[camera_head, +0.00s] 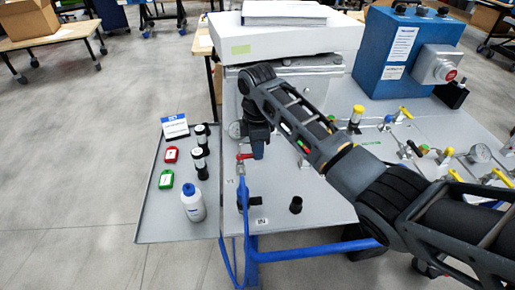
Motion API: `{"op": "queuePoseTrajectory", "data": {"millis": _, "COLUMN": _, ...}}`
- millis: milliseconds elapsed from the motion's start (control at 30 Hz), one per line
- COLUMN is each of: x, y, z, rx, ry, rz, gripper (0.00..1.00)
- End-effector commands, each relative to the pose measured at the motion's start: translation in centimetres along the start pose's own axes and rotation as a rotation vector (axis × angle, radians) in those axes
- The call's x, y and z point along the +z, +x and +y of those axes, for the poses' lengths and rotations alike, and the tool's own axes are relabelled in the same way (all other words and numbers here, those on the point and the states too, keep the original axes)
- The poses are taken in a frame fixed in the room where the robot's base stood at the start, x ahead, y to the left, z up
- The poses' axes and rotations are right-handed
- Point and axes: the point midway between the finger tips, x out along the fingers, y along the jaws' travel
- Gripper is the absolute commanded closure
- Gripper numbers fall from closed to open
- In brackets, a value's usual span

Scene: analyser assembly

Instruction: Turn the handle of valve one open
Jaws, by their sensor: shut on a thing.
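My black arm reaches in from the lower right, and my gripper (258,152) points down over the left end of the grey bench top. It is shut on the red valve handle (245,156), whose left part shows beside the fingers. The valve body (241,169) sits just below the handle, with a blue hose (243,195) running down from it. The fingers hide the handle's right part. I cannot read a label naming this valve.
A pressure gauge (236,130) stands close behind the valve. A side tray (152,215) holds a white bottle (193,203), dark vials (200,160), and red and green tags. Yellow-handled valves (404,113) and a blue box (404,55) are at right.

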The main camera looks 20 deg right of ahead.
Motion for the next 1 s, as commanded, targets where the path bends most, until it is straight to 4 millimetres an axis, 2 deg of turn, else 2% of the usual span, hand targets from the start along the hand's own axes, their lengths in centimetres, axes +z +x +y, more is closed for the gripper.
{"op": "queuePoseTrajectory", "data": {"millis": 267, "x": -0.1, "y": 0.0, "z": 1.0, "rx": 0.001, "ry": -0.184, "rz": -0.001, "gripper": 1.00}}
{"op": "queuePoseTrajectory", "data": {"millis": 1000, "x": -1.9, "y": 0.1, "z": 4.0, "rx": 0.002, "ry": -0.885, "rz": -0.001, "gripper": 1.00}}
